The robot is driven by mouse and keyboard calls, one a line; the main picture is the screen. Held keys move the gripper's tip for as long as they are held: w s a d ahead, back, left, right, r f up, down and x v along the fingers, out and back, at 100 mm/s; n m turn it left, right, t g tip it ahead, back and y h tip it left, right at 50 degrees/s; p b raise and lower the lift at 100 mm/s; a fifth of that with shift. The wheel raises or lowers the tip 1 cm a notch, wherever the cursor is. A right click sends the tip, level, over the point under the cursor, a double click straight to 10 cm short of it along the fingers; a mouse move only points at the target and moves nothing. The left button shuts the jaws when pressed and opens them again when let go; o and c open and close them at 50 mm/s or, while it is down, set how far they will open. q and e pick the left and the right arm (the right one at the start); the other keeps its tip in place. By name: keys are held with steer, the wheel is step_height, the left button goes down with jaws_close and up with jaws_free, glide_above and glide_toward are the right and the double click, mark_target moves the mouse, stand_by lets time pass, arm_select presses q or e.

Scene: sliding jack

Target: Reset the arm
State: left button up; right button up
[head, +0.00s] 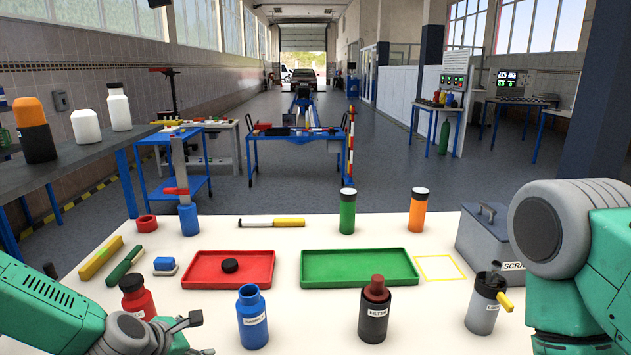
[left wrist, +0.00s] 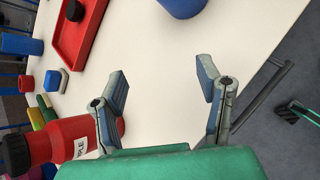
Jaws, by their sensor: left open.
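My left gripper (head: 192,335) is low at the left front of the white table. In the left wrist view its two fingers (left wrist: 165,85) are spread apart with nothing between them, over bare table. A red bottle (head: 137,297) stands just beyond my left gripper; in the left wrist view the red bottle (left wrist: 75,140) is beside the left finger and partly hidden by it. I cannot tell whether they touch. A green and grey link of my right arm fills the right edge of the head view; my right gripper does not show.
On the table are a red tray (head: 190,283) with a black puck (head: 230,265), a green tray (head: 360,284), a blue bottle (head: 252,318), a dark bottle (head: 374,312), a grey can (head: 483,305) and a grey scrap box (head: 490,238). Bare table lies between the trays and front bottles.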

arm_select(q)
steer(key=s+d+f+m+g, duration=0.1)
steer(key=s+f+m+g, duration=0.1)
steer(key=s+f+m, duration=0.6)
steer(key=s+d+f+m+g, duration=0.1)
steer(key=s+f+m+g, duration=0.25)
steer(key=s, duration=0.75)
steer(key=s+a+f+m+g+y, duration=0.1)
steer(key=s+a+m+g+y, duration=0.15)
steer(key=s+m, duration=0.6)
steer(key=s+a+m+g+y, duration=0.1)
steer(key=s+a+m, duration=0.35)
steer(key=s, duration=0.65)
step_height(320, 180, down, 10)
steer(key=w+d+m+t+b, duration=0.1)
steer(key=w+b, duration=0.1)
steer(key=b, duration=0.8)
steer(key=shift+w+d+r+m, duration=0.15)
steer(key=shift+w+d+m, duration=0.05)
steer(key=shift+d+m, duration=0.15)
steer(key=shift+w+h, duration=0.15)
steer(key=shift+h, duration=0.1)
